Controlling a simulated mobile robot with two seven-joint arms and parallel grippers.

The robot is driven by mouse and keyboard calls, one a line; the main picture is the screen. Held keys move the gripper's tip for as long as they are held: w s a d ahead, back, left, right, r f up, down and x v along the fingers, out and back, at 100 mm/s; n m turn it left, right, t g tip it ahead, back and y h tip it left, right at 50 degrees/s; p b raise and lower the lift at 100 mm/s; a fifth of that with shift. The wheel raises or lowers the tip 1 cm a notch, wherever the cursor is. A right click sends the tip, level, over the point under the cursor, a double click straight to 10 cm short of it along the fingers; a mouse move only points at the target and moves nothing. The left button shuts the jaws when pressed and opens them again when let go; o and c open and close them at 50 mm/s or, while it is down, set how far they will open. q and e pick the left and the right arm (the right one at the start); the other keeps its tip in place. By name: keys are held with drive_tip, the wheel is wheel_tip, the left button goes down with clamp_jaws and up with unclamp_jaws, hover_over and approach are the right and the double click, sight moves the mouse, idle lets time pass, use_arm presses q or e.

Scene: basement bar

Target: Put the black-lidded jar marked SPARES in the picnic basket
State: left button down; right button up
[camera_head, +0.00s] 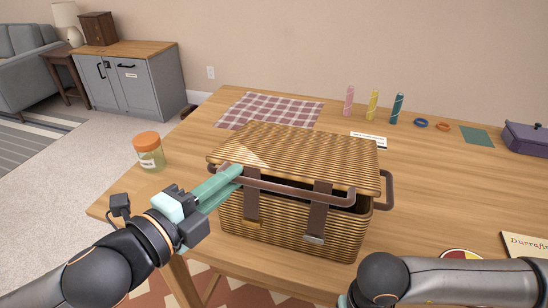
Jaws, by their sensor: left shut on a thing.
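The picnic basket (290,228) is brown wicker with dark straps and a bar handle, and stands at the table's front edge. Its lid (300,155) lies over the top, with a dark gap under its front right side. My left gripper (238,171) is shut at the basket's front left, over the handle and lid edge; I cannot tell which of them it grips. My right arm is at the bottom right; only a sliver of its gripper (343,300) shows at the frame edge, fingers hidden. I see no black-lidded jar. The basket's inside is hidden.
An orange-lidded jar (149,152) stands at the table's left edge. A checkered cloth (270,108), a white card (369,140), candle-like sticks (372,104), two rings, a green square (477,135) and a purple box (527,139) lie behind.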

use_arm(q)
drive_tip(key=shift+t+h, duration=0.3)
drive_tip(key=shift+t, duration=0.2)
drive_tip(key=f+b, duration=0.2)
drive_tip(key=s+f+b, duration=0.1)
drive_tip(key=f+b, duration=0.1)
drive_tip(key=shift+s+f+b, duration=0.2)
drive_tip(key=shift+f+b, duration=0.1)
drive_tip(key=shift+b, duration=0.05)
drive_tip(key=c, duration=0.8)
unclamp_jaws()
drive_tip(key=shift+a, duration=0.1)
drive_tip(key=shift+f, duration=0.2)
drive_tip(key=shift+f+b, duration=0.45)
